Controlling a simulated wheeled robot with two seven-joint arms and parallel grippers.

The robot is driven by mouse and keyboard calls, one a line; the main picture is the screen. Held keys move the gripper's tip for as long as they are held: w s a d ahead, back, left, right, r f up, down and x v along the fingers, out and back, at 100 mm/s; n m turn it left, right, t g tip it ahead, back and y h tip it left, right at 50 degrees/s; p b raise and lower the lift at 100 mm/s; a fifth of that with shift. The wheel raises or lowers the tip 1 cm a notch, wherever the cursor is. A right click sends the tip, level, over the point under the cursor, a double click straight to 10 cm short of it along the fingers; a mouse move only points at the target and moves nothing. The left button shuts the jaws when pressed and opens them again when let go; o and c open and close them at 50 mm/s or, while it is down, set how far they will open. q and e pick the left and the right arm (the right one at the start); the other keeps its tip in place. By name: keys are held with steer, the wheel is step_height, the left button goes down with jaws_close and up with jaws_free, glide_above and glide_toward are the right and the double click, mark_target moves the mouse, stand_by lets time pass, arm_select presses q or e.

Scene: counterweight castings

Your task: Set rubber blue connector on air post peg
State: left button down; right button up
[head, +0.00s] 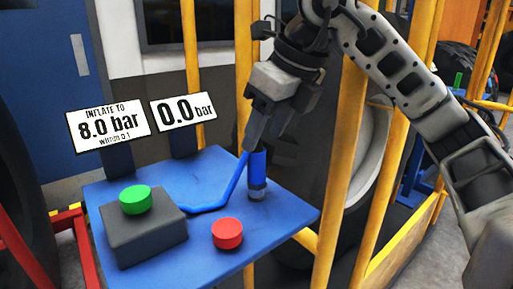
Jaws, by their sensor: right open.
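The blue connector (258,166) stands upright near the back right of the blue table, with a grey end (257,191) below it. I cannot tell whether that grey end is the air post peg or part of the connector. A blue hose (226,196) runs from the connector's top, down and left across the table. My right gripper (256,145) points down from above, open, with its fingers at the connector's top. Whether the fingers touch it is hard to see. My left gripper is not in view.
The blue table (190,254) carries a grey box with a green button (135,199), and a red button (227,233). Two signs read 8.0 bar (107,124) and 0.0 bar (183,110). Yellow bars (346,150) and a large wheel stand close behind on the right.

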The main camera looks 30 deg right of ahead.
arm_select(q)
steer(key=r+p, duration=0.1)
steer(key=p, duration=0.1)
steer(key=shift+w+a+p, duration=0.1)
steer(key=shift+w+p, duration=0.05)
steer(key=shift+p, duration=0.2)
arm_select(e)
steer(key=v, duration=0.9)
